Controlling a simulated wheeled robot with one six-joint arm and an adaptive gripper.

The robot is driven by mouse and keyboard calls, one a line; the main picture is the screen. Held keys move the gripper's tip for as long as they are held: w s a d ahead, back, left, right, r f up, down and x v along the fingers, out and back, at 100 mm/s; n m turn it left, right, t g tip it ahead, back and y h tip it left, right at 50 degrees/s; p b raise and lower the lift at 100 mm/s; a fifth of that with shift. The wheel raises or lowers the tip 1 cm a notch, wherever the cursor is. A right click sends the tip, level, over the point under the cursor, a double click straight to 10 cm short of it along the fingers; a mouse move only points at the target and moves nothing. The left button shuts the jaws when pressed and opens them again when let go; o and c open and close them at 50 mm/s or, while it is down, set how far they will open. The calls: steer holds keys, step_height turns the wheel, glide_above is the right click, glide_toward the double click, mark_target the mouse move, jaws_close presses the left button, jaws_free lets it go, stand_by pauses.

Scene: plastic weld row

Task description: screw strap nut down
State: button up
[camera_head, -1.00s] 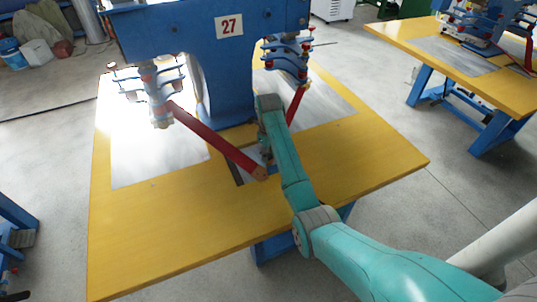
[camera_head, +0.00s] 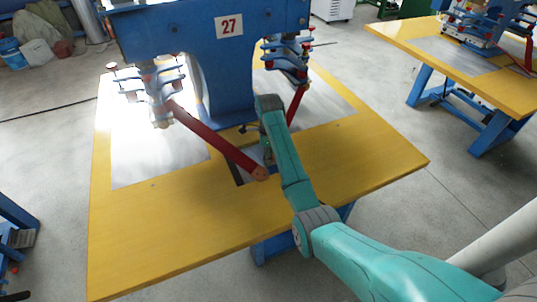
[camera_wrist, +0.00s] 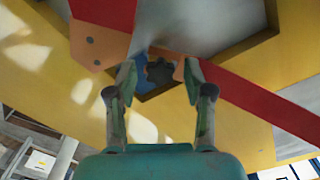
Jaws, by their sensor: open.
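In the wrist view a dark, lobed knob-like nut (camera_wrist: 159,71) shows between my fingertips, with a patch of blue around it. My gripper (camera_wrist: 160,75) is open, one finger on each side of the nut; I cannot tell whether either finger touches it. A red strap (camera_wrist: 270,105) runs in from the right to an orange end piece beside the right fingertip. Another red strap with an orange end plate (camera_wrist: 90,45) lies at the left. In the head view the long red strap (camera_head: 212,138) slants down to the tabletop, and my arm hides the nut.
The blue press marked 27 (camera_head: 225,70) stands over the yellow table (camera_head: 180,240). Its hanging clamp heads flank my arm. Grey sheets (camera_head: 150,165) lie on the table. The front of the tabletop is clear. A second yellow table (camera_head: 465,75) stands at the upper right.

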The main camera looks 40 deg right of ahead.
steer(key=n, duration=0.5)
steer(key=shift+n, duration=0.3)
steer(key=n, duration=0.4)
jaws_close()
steer(key=m, duration=0.9)
steer(key=shift+m, duration=0.4)
steer(key=m, duration=0.9)
steer(key=shift+f, duration=0.1)
